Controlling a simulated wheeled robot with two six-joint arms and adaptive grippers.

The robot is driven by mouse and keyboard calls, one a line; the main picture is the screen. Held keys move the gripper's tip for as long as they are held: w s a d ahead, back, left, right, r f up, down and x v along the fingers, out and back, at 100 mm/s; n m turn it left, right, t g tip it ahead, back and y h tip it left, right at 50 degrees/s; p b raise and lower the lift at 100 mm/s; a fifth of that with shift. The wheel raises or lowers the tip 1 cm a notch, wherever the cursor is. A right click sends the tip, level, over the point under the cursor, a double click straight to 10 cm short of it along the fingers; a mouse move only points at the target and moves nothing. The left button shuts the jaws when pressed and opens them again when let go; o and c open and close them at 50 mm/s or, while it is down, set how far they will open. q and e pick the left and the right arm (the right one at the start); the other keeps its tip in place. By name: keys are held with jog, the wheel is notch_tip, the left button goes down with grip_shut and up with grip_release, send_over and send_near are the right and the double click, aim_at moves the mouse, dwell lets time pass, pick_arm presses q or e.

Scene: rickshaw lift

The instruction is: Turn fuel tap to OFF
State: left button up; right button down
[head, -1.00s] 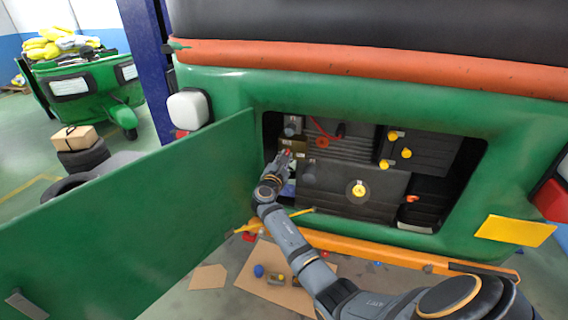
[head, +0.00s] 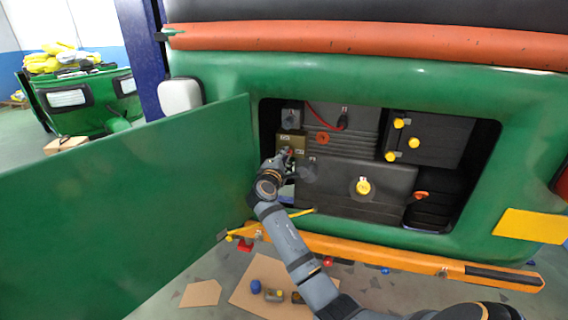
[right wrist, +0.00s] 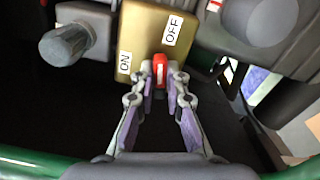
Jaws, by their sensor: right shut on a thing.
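The fuel tap is a brass-coloured block (right wrist: 147,38) with white ON and OFF labels and a red lever (right wrist: 160,72). In the right wrist view, ON is left of the lever and OFF is above it, slightly right. The lever's pivot and exact setting are partly hidden. In the head view the block (head: 291,141) is at the left of the open engine bay. My right gripper (right wrist: 160,80) is shut on the red lever, one finger on each side. It also shows in the head view (head: 288,156). My left gripper is not in view.
A green door (head: 130,205) stands open left of the bay. A grey knob (right wrist: 66,45) is beside the tap. Dark boxes with yellow caps (head: 363,186) fill the bay. An orange bar (head: 400,259) runs below it; cardboard (head: 262,283) with small parts lies on the floor.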

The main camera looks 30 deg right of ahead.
jog(key=shift+m+b, duration=1.2)
jog(key=shift+m, duration=0.1)
jog(key=c, duration=1.5)
grip_release()
jog(key=shift+o, duration=0.7)
jog(key=shift+d+f, duration=0.1)
jog(key=v, duration=0.7)
jog(key=shift+s, duration=0.2)
